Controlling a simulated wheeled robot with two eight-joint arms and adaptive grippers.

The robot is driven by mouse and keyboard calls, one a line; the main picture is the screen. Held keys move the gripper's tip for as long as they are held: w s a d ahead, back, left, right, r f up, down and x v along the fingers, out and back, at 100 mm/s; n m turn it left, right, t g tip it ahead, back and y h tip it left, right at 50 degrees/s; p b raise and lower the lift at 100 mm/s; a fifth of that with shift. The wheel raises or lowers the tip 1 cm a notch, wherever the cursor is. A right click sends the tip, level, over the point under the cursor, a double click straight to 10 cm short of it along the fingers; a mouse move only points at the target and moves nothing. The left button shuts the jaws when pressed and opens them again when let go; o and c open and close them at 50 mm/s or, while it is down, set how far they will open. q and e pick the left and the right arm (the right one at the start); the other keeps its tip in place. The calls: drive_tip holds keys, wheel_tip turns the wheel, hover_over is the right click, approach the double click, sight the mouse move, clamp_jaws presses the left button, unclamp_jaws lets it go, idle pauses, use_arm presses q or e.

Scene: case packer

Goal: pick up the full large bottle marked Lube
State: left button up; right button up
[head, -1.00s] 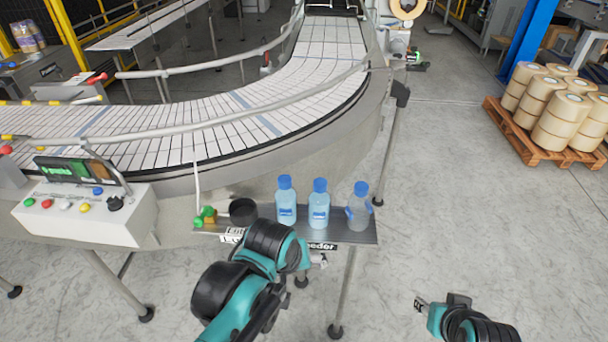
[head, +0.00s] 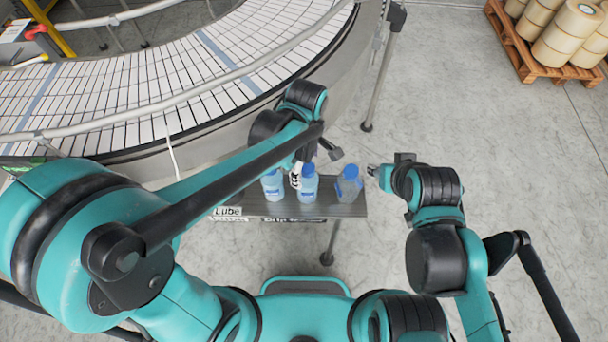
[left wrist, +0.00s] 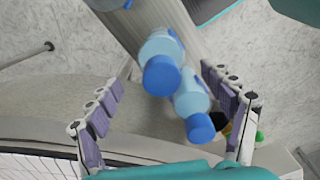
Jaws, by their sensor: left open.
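Two light-blue filled bottles with blue caps stand side by side on a narrow shelf: the left bottle (head: 272,186) and the middle bottle (head: 307,190). To their right stands a clear, empty-looking bottle (head: 347,187). Bottle labels are too small to read. My left gripper (head: 314,163) is open over the bottles. In the left wrist view, the middle bottle (left wrist: 162,62) and left bottle (left wrist: 193,103) appear between its spread fingers, with no visible grip on either. My right gripper (head: 374,172) is right of the clear bottle; its jaw state is unclear.
The dark shelf (head: 335,210) carries a "LUBE" sign (head: 228,211) on its front edge. The curved conveyor (head: 130,105) with its guard rail lies behind and left. A pallet of rolls (head: 560,40) stands far right. Open floor (head: 480,110) lies to the right.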

sight(307, 180)
use_arm(q)
drive_tip(key=f, duration=0.6)
drive_tip(key=shift+s+d+f+b, duration=0.2)
drive_tip(key=shift+f+b, duration=0.05)
drive_tip(key=shift+b, duration=0.05)
drive_tip(key=shift+s, duration=0.1)
drive_tip(key=shift+c, duration=0.3)
drive_tip(key=c, duration=1.6)
drive_tip(key=shift+r, duration=0.1)
drive_tip(key=shift+c, duration=0.2)
